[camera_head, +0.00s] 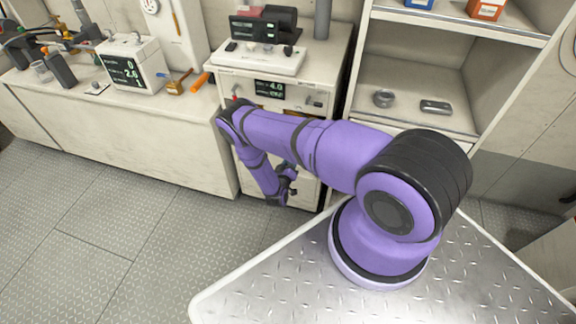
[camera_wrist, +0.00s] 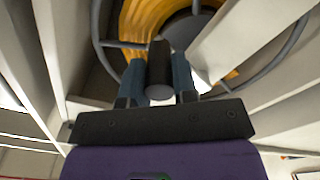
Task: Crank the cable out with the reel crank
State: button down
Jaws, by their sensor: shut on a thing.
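In the wrist view, my gripper (camera_wrist: 159,80) is shut on the dark, round crank handle (camera_wrist: 160,70), with one finger on each side of it. Behind the handle is the cable reel (camera_wrist: 120,45), a grey ring with spokes. Yellow-orange cable (camera_wrist: 142,18) is wound around its hub. A pale bar crosses in front of the reel on the right and hides part of it. In the head view, my gripper (camera_head: 283,188) is low in front of the white cabinet below the small display. My arm hides the reel and handle there.
The white cabinet (camera_head: 318,60) carries devices on top. Open shelves (camera_head: 405,85) with small items stand to its right. A long counter (camera_head: 160,130) with tools and a display box (camera_head: 132,65) runs left. The grey tread-plate floor (camera_head: 120,220) in front is clear.

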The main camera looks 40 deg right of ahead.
jog(key=shift+s+r+n, duration=0.1)
jog(key=shift+r+n, duration=0.3)
jog(key=shift+n, duration=0.1)
jog(key=c, duration=0.9)
grip_release()
jog(key=v, duration=1)
jog(key=shift+s+a, duration=0.25)
jog(key=shift+s, duration=0.05)
